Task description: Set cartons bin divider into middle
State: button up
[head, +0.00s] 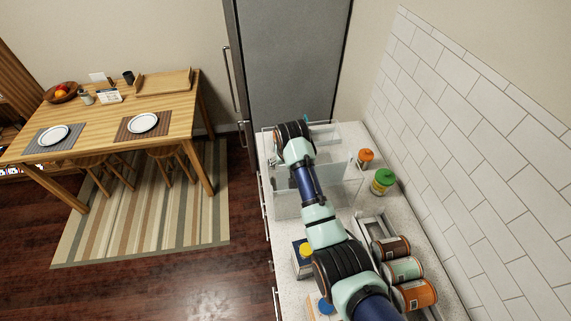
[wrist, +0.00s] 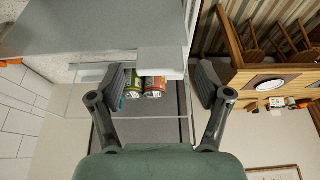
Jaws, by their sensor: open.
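My gripper (wrist: 162,82) is open in the wrist view, with its two dark fingers spread apart. A pale block-like edge (wrist: 161,62) shows between the fingertips; I cannot tell whether it is the divider or whether it touches them. A green can (wrist: 131,88) and a red-orange can (wrist: 155,87) show just beyond it. In the head view a clear-walled bin (head: 285,205) stands on the counter, under my arm. My arm reaches over the bin to its far end. My arm hides the gripper and much of the bin's inside in the head view.
An orange jar (head: 366,156) and a green-lidded jar (head: 383,182) stand right of the bin, near the tiled wall. Several cans lie in a rack (head: 366,228) at the front right. A grey fridge (head: 290,60) stands beyond the counter. A yellow-capped carton (head: 301,262) stands beside my arm.

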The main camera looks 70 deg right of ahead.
jog(key=shift+x, duration=0.95)
